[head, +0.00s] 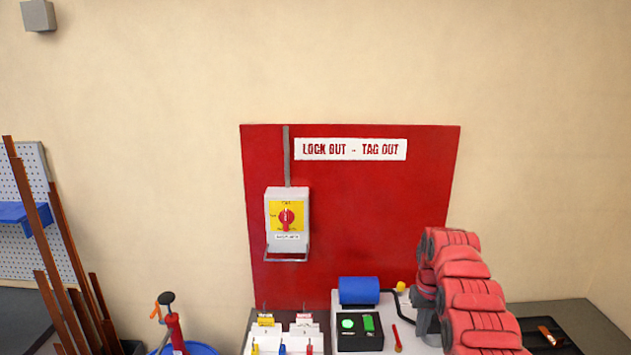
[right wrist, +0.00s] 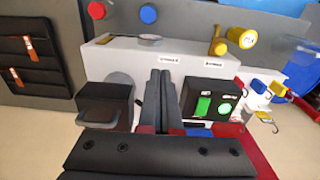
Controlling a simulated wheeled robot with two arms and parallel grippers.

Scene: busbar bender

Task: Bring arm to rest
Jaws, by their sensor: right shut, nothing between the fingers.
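My right arm (head: 470,290), with red padded segments, rises at the lower right of the head view and bends down over the white machine. My right gripper (head: 427,318) is a grey shape at the arm's left side, partly hidden by it. In the right wrist view the right gripper (right wrist: 160,78) has its two dark fingers pressed together, with nothing between them. It is over or near the white machine (right wrist: 145,52); I cannot tell whether it touches. My left gripper is in neither view.
A black control box (head: 360,332) with green buttons and a blue cylinder (head: 359,290) are on the machine. Lockout pieces (head: 283,335) stand to its left. A red lockout board (head: 370,215) with a rotary switch (head: 287,217) is behind. Copper bars (head: 30,205) lean at left.

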